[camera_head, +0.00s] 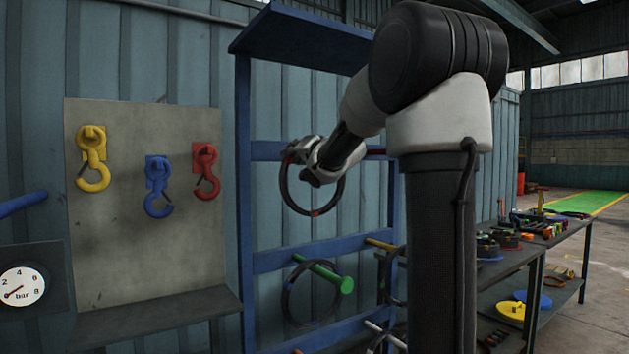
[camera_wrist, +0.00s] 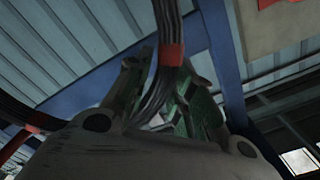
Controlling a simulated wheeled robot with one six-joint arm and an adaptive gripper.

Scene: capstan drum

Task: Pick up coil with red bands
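The coil with red bands (camera_head: 315,213) is a black ring with a red band at its bottom. It hangs upright in front of the blue rack in the head view. My gripper (camera_head: 304,158) is at its upper part. In the wrist view, the dark strands of the coil (camera_wrist: 173,25), with a red band just beyond the fingertips, run between the two fingers of my gripper (camera_wrist: 168,78). The green-padded fingers look shut on the strands. Another stretch of the ring with a red band shows at lower left.
The blue rack (camera_head: 243,190) has a green peg (camera_head: 325,275) below with another dark coil (camera_head: 288,305) on it, and a yellow peg (camera_head: 381,245). A hook board (camera_head: 120,240) stands left. A cluttered workbench (camera_head: 510,262) stands right.

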